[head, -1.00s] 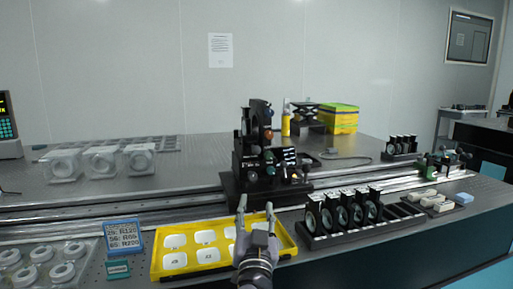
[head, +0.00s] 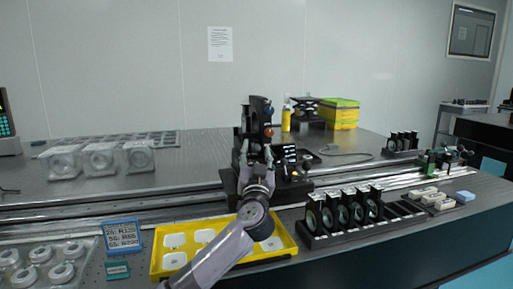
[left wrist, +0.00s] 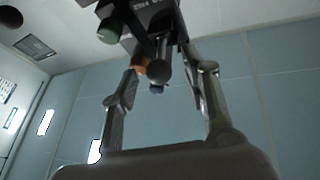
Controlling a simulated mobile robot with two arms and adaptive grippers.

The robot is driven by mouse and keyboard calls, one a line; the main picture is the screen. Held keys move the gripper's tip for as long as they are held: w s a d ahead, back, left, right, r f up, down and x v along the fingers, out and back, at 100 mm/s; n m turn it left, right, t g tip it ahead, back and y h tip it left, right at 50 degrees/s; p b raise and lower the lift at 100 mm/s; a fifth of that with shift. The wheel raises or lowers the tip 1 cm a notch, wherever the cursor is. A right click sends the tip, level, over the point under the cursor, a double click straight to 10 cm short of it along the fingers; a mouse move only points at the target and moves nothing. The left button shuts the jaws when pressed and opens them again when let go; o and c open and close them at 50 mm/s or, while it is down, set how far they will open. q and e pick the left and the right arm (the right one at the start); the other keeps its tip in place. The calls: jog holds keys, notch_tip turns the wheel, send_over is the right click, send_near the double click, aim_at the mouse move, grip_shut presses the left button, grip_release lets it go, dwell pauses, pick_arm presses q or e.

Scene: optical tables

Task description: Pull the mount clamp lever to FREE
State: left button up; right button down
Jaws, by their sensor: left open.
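The black optical mount (head: 258,112) stands upright on its dark base on the rail, with small coloured knobs on its side. My left gripper (head: 257,152) is open and upright in front of the mount, covering its lower middle. In the left wrist view, the dark underside of the mount (left wrist: 152,20) hangs above the spread fingers of my left gripper (left wrist: 165,60). A dark rounded knob (left wrist: 157,72) and a copper-coloured knob (left wrist: 138,64) lie between or close to the fingertips. Contact cannot be told. I cannot make out which part is the clamp lever or its marking.
A yellow tray (head: 286,250) with white pieces lies under my left arm. A black rack of lenses (head: 318,240) stands to the right. A small lit panel (head: 288,152) is beside the mount. Clear lens boxes (head: 100,160) stand on the table at left.

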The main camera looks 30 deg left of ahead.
pick_arm(q)
jog(key=shift+x, duration=1.2)
jog(key=shift+c, duration=0.2)
grip_shut()
